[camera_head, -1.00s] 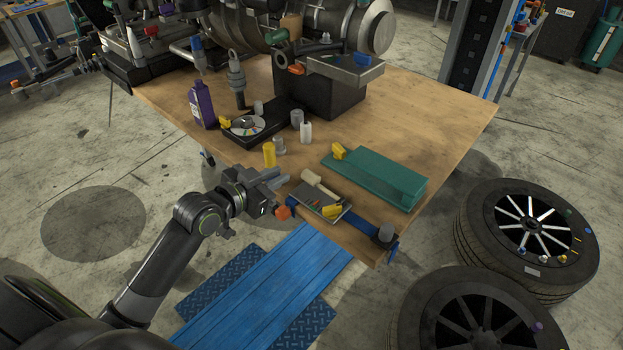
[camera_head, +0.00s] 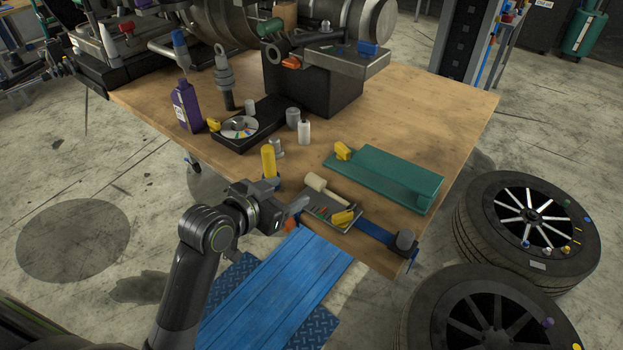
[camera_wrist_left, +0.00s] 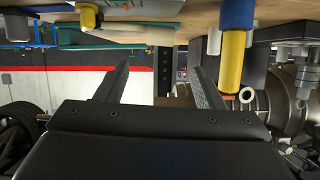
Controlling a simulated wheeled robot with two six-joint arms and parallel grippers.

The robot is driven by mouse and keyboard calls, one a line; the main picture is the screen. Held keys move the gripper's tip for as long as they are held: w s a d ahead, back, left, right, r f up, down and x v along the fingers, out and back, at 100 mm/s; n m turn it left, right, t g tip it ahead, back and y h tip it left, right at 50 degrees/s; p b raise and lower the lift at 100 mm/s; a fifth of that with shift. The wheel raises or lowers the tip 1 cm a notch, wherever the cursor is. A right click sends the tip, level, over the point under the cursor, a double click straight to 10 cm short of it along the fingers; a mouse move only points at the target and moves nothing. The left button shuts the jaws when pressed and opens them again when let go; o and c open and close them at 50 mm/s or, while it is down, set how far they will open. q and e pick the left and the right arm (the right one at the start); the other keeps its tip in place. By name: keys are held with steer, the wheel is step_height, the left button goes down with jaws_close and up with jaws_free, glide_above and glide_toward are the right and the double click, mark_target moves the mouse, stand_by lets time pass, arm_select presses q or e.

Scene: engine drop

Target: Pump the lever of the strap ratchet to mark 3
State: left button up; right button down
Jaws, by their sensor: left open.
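The strap ratchet looks to be the grey plate (camera_head: 322,207) at the table's front edge, with a cream handle (camera_head: 325,188) along its back, small coloured marks and a yellow piece (camera_head: 343,217). A blue strap (camera_head: 375,232) runs right from it. An orange piece (camera_head: 289,225) shows at its left, partly hidden by my arm. Which mark the lever stands at is too small to tell. My left gripper (camera_head: 286,194) is open and empty, just left of the ratchet and apart from the handle. In the left wrist view its fingers (camera_wrist_left: 158,72) hold nothing; a pale bar (camera_wrist_left: 120,33), probably the handle, lies above them.
A yellow cylinder (camera_head: 268,160) stands close behind my left gripper. A green channel piece (camera_head: 385,178) lies behind the ratchet. A grey cylinder (camera_head: 405,240) stands at the strap's right end. A purple bottle (camera_head: 186,106) and a black tray (camera_head: 250,134) are farther back.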

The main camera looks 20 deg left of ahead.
mark_target(314, 179)
arm_select(q)
steer(key=x, duration=0.8)
steer(key=shift+w+f+p, duration=0.15)
steer(key=shift+w+p, duration=0.15)
steer(key=shift+w+d+f, duration=0.2)
steer(key=shift+w+f, duration=0.05)
steer(key=shift+w, duration=0.25)
steer(key=shift+w+d, duration=0.1)
steer(key=shift+w, duration=0.1)
arm_select(e)
steer(key=shift+w+a+r, duration=0.35)
steer(key=shift+w+a, duration=0.15)
steer(key=shift+a, duration=0.15)
arm_select(q)
steer(key=shift+c, duration=0.4)
jaws_close()
steer(key=shift+w, duration=0.1)
